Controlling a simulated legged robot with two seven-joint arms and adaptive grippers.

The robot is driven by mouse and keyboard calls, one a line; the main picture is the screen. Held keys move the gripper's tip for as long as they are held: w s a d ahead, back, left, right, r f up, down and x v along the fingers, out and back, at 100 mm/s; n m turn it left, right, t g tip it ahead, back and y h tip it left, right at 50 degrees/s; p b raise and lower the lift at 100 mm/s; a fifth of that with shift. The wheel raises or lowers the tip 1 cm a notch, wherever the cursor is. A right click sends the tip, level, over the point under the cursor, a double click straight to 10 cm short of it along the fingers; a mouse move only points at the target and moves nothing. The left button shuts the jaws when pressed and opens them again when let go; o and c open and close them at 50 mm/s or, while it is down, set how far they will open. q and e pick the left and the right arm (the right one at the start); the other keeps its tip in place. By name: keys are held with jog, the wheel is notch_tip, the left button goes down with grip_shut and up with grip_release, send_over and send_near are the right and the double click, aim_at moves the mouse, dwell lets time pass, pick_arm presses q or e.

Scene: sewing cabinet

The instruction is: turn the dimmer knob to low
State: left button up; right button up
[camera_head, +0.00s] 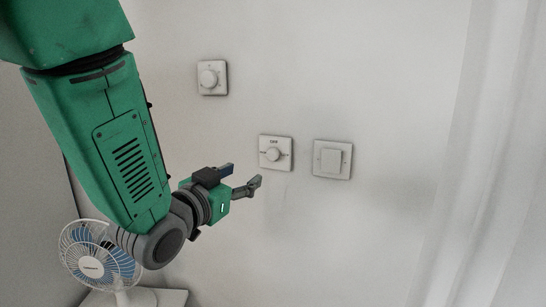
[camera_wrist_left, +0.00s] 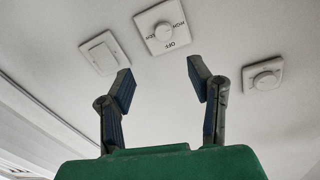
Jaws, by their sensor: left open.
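A white square plate with a round dimmer knob (camera_head: 274,154) is on the wall, in the middle of the head view. In the left wrist view the knob (camera_wrist_left: 164,31) is at the top centre, with OFF printed below it and small words at its left and right that seem to read LOW and HIGH. My left gripper (camera_head: 244,174) is open and empty, just left of and below the knob plate in the head view. In the left wrist view its fingers (camera_wrist_left: 160,72) are spread, with the knob beyond the gap, apart from them. My right gripper is in neither view.
A flat rocker switch (camera_head: 332,160) sits right of the dimmer plate. Another round knob plate (camera_head: 211,78) is higher at the left. A white and blue fan (camera_head: 98,258) stands low at the left. A pale curtain (camera_head: 490,160) hangs at the right.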

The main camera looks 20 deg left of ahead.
pick_arm(q)
send_near(272, 156)
jog(key=w, duration=0.4)
jog(key=w+d+p, duration=0.1)
jog(key=w, duration=0.1)
jog(key=w+d, duration=0.1)
jog(key=w, duration=0.2)
jog(key=shift+a+f, duration=0.1)
jog(key=shift+a, duration=0.35)
jog(key=shift+c, duration=0.4)
jog(key=c, duration=0.7)
grip_shut()
jog(key=shift+d, duration=0.25)
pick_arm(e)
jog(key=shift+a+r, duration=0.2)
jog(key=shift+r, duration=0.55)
